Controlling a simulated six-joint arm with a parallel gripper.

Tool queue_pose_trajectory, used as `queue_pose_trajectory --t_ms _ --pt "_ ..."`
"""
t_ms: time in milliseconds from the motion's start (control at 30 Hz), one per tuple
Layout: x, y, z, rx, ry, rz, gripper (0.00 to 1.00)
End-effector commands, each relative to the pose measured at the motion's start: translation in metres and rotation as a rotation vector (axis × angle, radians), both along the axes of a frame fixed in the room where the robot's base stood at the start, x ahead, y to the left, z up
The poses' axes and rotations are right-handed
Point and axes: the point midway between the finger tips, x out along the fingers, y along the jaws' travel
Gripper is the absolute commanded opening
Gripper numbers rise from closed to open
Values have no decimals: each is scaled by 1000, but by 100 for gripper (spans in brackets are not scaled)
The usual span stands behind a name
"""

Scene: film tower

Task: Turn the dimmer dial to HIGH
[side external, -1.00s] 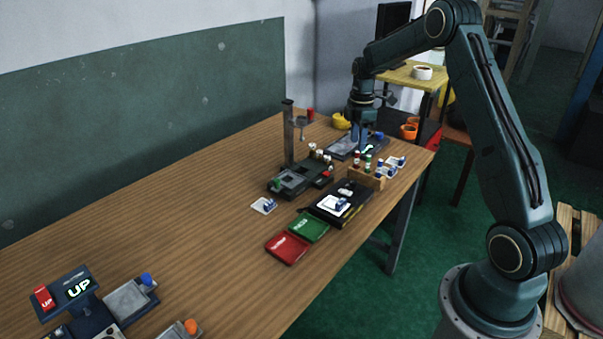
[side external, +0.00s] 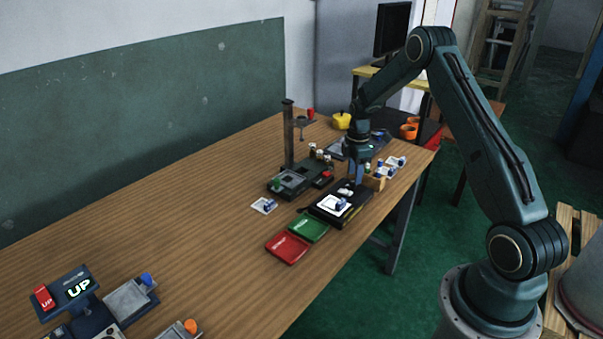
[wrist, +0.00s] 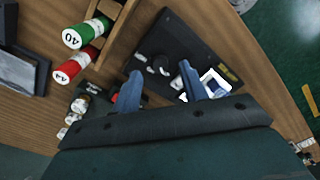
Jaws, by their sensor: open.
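The black light box (side external: 323,216) lies on the table, with a lit white panel (side external: 333,206) and a blue-tabbed slide on it. Its dimmer dial appears in the wrist view as a small dark round knob (wrist: 160,64) with pale marks beside it; its setting is too small to read. My gripper (side external: 356,180) is open and empty, pointing down over the far end of the box. In the wrist view its two fingertips (wrist: 160,72) lie on either side of the dial. I cannot tell whether they touch it.
A dark stand with a post (side external: 289,140) is to the left.

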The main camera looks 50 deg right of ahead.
Motion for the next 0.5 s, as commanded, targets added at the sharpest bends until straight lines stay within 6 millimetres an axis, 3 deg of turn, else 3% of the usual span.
queue_pose_trajectory --t_ms 200,500 --pt "0 0 -20 0 0 0 43" --pt "0 0 -25 -1 -1 0 43"
